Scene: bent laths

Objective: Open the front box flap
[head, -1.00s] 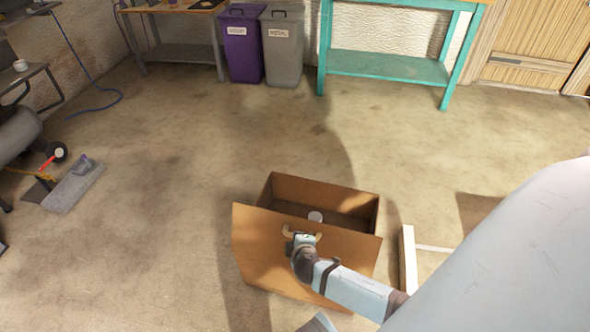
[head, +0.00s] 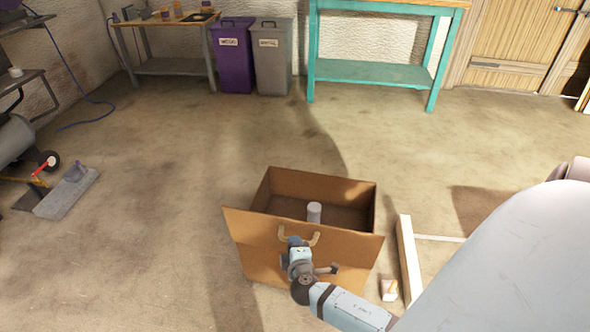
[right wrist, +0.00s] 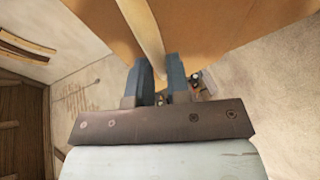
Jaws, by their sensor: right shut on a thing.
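The open-topped brown cardboard box (head: 321,187) stands on the floor. Its front flap (head: 255,245) faces me, with its top edge leaning out from the box. A pale tan curved handle (head: 314,236) is on the flap near its top edge. My right gripper (head: 297,244) is at this handle, in front of the flap. In the right wrist view its two fingers (right wrist: 161,75) are shut on the light strip of the handle (right wrist: 140,25). The gripper hides the handle's middle. My left gripper is not in view.
A white cylinder (head: 314,212) stands inside the box. A pale wooden frame (head: 409,260) lies right of the box, with a small block (head: 389,289) beside it. A teal workbench (head: 380,74) and bins (head: 234,55) stand at the back.

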